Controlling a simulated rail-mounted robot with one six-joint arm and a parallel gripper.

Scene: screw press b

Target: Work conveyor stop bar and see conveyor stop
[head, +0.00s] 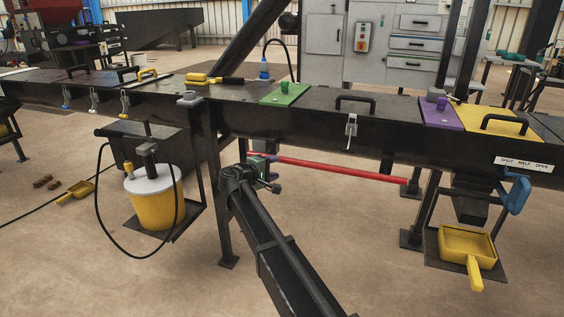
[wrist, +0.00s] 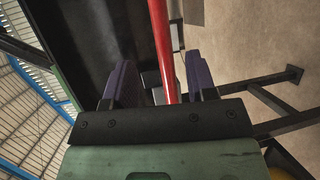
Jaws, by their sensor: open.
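The red stop bar (head: 340,169) runs lengthwise below the side of the dark conveyor (head: 300,118). My gripper (head: 268,168) is near the bar's left end in the head view. In the wrist view the bar (wrist: 163,45) passes through the gap between the two purple fingers of my gripper (wrist: 162,82), closer to the right finger. The fingers stand apart and are open. I cannot tell whether they touch the bar. My palm hides the bar's lower part in the wrist view.
A yellow scoop (head: 467,246) lies on a shelf at the right, below a blue handle (head: 516,195). A dark conveyor leg (head: 222,200) stands close behind my arm. Floor is clear at front right.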

